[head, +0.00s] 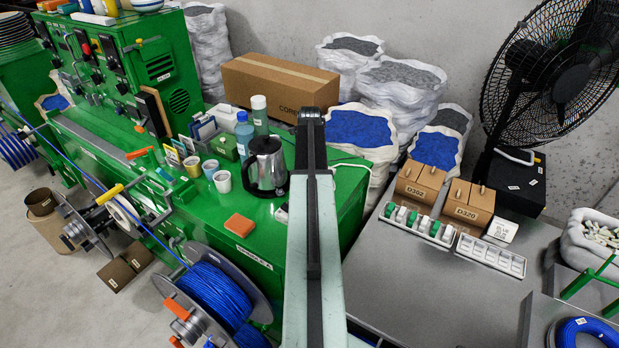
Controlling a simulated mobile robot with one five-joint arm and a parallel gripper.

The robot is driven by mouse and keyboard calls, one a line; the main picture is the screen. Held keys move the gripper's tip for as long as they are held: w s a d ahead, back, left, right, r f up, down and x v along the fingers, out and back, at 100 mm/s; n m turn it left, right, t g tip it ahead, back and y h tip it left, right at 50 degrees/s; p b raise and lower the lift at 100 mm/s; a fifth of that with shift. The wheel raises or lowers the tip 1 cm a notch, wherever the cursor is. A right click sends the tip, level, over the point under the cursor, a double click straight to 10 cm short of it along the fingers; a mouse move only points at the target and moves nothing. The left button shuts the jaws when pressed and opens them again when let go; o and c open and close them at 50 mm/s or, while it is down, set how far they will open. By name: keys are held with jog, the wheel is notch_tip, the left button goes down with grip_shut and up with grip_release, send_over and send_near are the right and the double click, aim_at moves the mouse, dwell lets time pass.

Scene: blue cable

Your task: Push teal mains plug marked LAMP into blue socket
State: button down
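I cannot make out the teal plug marked LAMP or the blue socket for certain. A white strip (417,225) on the grey table at right holds several small green and white pieces that may be plugs; their marks are too small to read. A second white strip (490,256) to its right has several pale, empty-looking slots. My arm rises through the middle of the head view and covers part of the green bench and table edge. My gripper does not show.
Two brown boxes (420,183) (468,204) and a small white sign (502,231) stand behind the strips. A kettle (266,166), cups and bottles stand on the green bench (325,205). A black fan (550,75) is at the upper right. The grey table's front (430,290) is clear.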

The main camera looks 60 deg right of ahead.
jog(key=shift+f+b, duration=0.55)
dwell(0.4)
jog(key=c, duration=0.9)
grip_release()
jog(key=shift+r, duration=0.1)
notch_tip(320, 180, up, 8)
jog(key=p, duration=0.8)
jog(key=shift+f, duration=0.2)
